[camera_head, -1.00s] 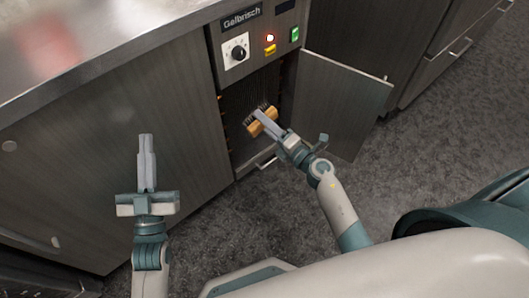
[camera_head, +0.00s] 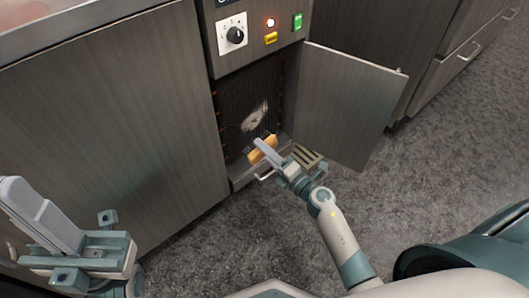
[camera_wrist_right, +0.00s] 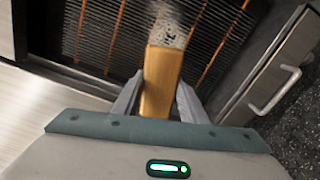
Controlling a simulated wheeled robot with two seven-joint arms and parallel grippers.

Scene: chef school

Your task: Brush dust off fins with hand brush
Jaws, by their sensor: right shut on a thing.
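The wrist view shows the wooden block (camera_wrist_right: 160,82) between both fingers. The dark upright fins (camera_head: 235,112) fill the compartment and also show in the wrist view (camera_wrist_right: 95,30). A pale grey dust patch (camera_head: 256,117) lies on them, just above the brush. I cannot tell whether the bristles touch the fins. My left gripper (camera_head: 40,215) is shut and empty at the lower left, away from the unit.
The compartment door (camera_head: 345,100) stands open on the right, close to my right arm. Above the fins is a panel with a dial (camera_head: 233,36), a yellow switch and a green switch. A drawer handle (camera_wrist_right: 275,92) sits beside the fins. The floor (camera_head: 430,170) is clear.

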